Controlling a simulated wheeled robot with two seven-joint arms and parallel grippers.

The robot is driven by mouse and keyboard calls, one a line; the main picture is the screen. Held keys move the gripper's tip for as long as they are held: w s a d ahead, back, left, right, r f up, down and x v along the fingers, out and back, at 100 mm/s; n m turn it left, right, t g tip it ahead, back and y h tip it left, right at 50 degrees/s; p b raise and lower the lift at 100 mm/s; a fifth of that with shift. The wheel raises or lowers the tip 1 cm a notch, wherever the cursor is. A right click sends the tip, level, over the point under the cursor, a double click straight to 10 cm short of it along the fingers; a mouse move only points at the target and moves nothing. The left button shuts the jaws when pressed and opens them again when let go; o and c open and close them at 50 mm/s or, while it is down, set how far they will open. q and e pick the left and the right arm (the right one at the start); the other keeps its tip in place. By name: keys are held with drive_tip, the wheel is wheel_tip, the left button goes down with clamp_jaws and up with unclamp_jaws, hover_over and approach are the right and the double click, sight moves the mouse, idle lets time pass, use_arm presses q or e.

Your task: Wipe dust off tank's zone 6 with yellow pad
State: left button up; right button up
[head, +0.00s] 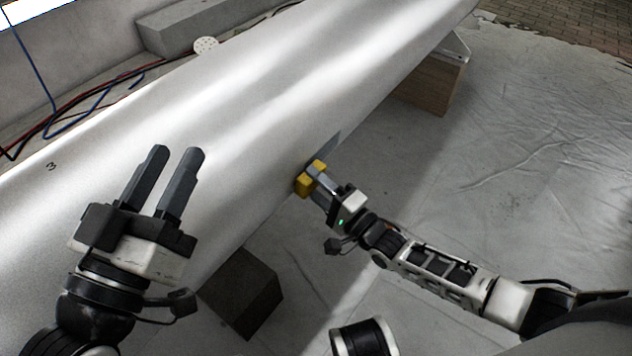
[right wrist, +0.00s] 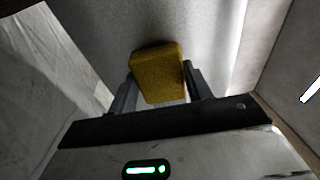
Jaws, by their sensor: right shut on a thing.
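The tank (head: 250,110) is a long pale grey rounded body running from lower left to upper right in the head view. A handwritten "3" marks its left part; I see no mark for zone 6. The yellow pad (head: 305,184) is at the tank's lower right side, seemingly against it; contact is not certain. My right gripper (head: 316,180) is shut on the pad. The pad (right wrist: 158,74) also shows between the fingers in the right wrist view, with the grey tank surface beyond. My left gripper (head: 174,158) is open and empty in front of the tank's left part. Dust is not clearly visible.
A dark block (head: 243,292) stands under the tank's near end and a wooden support (head: 430,84) under its far end. Red and blue cables (head: 75,112) lie behind the tank. The sheeted floor (head: 530,150) at right is clear.

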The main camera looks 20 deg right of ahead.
drive_tip(key=shift+w+d+p+v, duration=0.1)
drive_tip(key=shift+p+v, duration=0.1)
drive_tip(key=shift+v, duration=0.8)
drive_tip(key=shift+w+d+p+v, duration=0.1)
drive_tip(key=shift+d+p+v, duration=0.05)
drive_tip(key=shift+v, duration=0.8)
drive_tip(key=shift+d+p+v, duration=0.1)
drive_tip(key=shift+p+v, duration=0.1)
drive_tip(key=shift+v, duration=0.8)
drive_tip(key=shift+v, duration=1.45)
drive_tip(key=shift+w+d, duration=0.1)
drive_tip(key=shift+d, duration=0.05)
